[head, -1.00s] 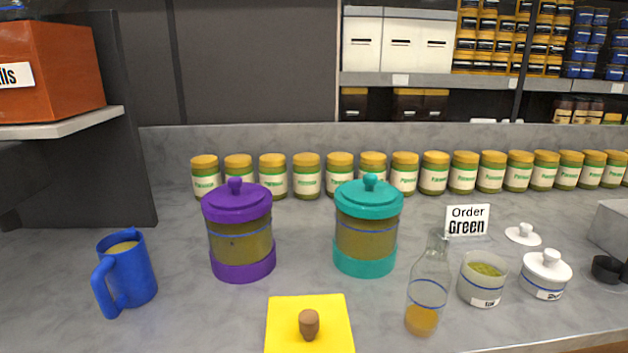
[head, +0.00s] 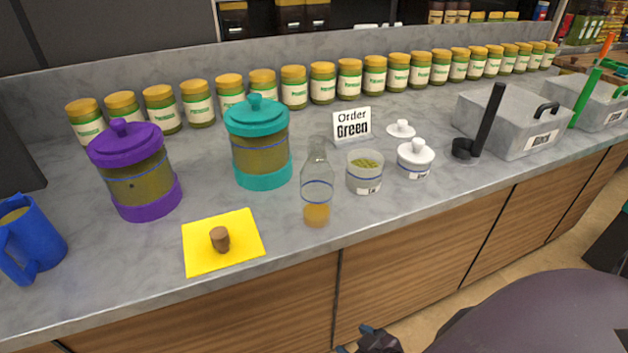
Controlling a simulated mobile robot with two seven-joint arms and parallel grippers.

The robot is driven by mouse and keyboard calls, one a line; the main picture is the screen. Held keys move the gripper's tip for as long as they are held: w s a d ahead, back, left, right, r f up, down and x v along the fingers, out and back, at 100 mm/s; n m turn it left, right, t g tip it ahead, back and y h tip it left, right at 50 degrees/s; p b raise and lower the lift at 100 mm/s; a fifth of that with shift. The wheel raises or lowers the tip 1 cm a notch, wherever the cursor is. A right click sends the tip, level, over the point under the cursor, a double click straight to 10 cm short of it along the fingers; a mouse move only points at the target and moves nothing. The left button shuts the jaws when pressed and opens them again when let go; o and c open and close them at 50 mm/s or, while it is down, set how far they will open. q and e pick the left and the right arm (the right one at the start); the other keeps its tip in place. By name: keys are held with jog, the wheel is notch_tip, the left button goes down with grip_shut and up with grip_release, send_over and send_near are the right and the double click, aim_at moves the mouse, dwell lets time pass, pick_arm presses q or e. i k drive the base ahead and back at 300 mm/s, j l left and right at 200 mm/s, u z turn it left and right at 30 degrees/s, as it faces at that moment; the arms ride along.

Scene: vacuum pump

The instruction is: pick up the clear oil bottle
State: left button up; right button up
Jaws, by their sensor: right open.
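The clear oil bottle (head: 317,190) stands upright on the grey counter, with amber oil in its lower part. A blue line runs around its body. A brown cork (head: 220,239) stands on a yellow square (head: 246,252) to its left. My right gripper (head: 366,343) shows only in part at the bottom edge, in front of and below the counter. It is open and apart from the bottle. My left gripper is out of view.
A teal-lidded jar (head: 262,150), a purple-lidded jar (head: 139,180) and a blue mug (head: 30,240) stand left of the bottle. A small bowl (head: 364,175) is close on its right, with an Order Green sign (head: 351,123) behind. The counter's front edge is clear.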

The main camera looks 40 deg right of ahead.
aim_at(317, 175)
jog(key=z, duration=1.35)
jog(key=i+l+u, duration=0.35)
jog(key=l, duration=0.15)
jog(key=l+u, duration=0.15)
jog(key=l, duration=0.15)
